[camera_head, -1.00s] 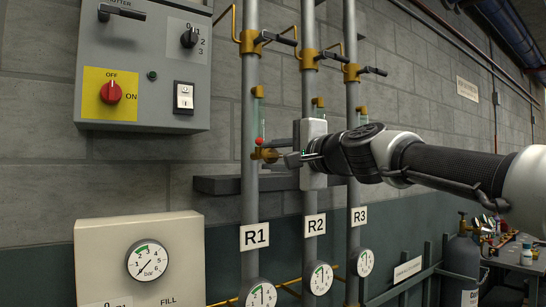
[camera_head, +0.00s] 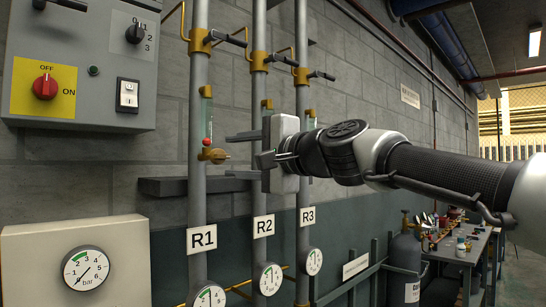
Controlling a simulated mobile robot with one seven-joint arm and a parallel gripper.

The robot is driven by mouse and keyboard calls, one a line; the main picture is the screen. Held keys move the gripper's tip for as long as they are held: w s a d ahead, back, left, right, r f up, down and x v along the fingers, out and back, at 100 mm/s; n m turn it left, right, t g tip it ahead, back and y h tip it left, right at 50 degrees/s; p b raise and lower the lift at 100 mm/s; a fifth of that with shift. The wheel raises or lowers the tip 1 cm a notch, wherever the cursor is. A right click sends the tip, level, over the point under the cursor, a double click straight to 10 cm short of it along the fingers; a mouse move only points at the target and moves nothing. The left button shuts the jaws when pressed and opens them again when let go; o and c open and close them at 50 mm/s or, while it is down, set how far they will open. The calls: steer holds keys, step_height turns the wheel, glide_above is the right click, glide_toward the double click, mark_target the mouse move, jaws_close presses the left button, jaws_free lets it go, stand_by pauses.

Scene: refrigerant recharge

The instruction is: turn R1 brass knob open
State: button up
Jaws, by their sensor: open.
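The R1 brass knob (camera_head: 216,155) sits on the R1 pipe (camera_head: 197,120), at the foot of a glass sight tube (camera_head: 207,112) with a red ball low in it. The R1 label (camera_head: 202,238) is below it. My gripper (camera_head: 244,148) is open, its two fingers pointing left, just right of the knob. A gap shows between the fingertips and the knob, and nothing is between the fingers. My gripper's body covers part of the R2 pipe (camera_head: 260,95).
A control box (camera_head: 75,100) with a red switch is at upper left, and a gauge panel (camera_head: 125,245) at lower left. A dark shelf (camera_head: 165,187) runs behind the pipes. Lever handles (camera_head: 232,40) stick out above. The R3 pipe (camera_head: 302,180) stands right.

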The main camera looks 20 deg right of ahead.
steer(key=v, duration=1.1)
steer(key=s+a+f+n+g+h, duration=0.1)
steer(key=s+a+f+n+g, duration=0.15)
steer(key=f, duration=0.45)
steer(key=s+a+f+n+g+h, duration=0.1)
steer(key=a+f+n+g, duration=0.2)
steer(key=f, duration=0.4)
steer(key=s+a+f+n+g+h, duration=0.1)
steer(key=s+a+f+n, duration=0.2)
steer(key=f, duration=0.4)
steer(key=s+d+f+n+g+h, duration=0.15)
steer(key=s+f, duration=0.25)
steer(key=f, duration=0.5)
steer(key=s+f+n+g+h, duration=0.3)
steer(key=s+f, duration=0.1)
steer(key=f, duration=0.5)
step_height(320, 180, up, 13)
steer(key=p, duration=1.3)
steer(key=shift+n, duration=0.3)
steer(key=shift+s+a+y, duration=0.1)
steer(key=shift+s+y, duration=0.05)
steer(key=shift+y, duration=0.1)
